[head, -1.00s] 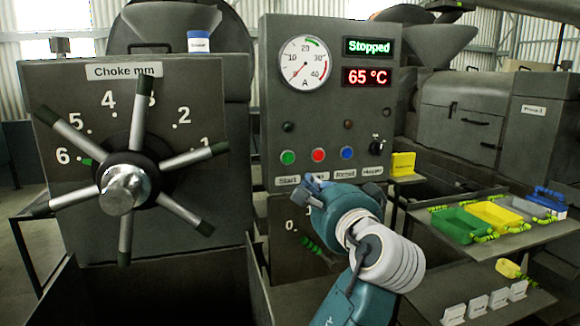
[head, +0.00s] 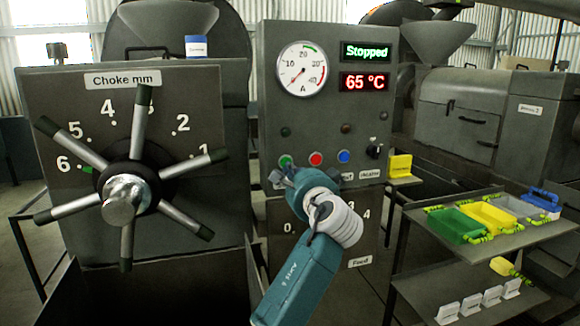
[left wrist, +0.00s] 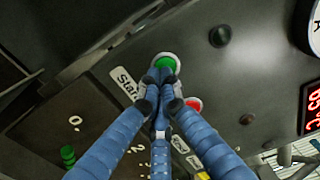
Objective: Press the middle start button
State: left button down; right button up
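The green start button (head: 286,160) is at the left of the button row on the grey control panel (head: 330,215). It also shows in the left wrist view (left wrist: 167,62), above a "Start" label (left wrist: 127,84). My left gripper (head: 283,174) is just below and in front of the button. In the left wrist view its blue fingers are drawn together, with the fingertips (left wrist: 160,79) overlapping the button's lower edge. I cannot tell whether they touch it. Nothing is held. The panel display (head: 366,51) reads "Stopped". My right gripper is not in view.
A red button (head: 316,159) and a blue button (head: 344,156) sit to the right of the green one, then a dark knob (head: 374,152). A spoked choke wheel (head: 124,198) stands out at the left. Shelves with coloured trays (head: 456,225) are at the right.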

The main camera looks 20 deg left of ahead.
pick_arm(q)
jog(key=shift+w+a, duration=0.15)
jog(key=shift+w, duration=0.1)
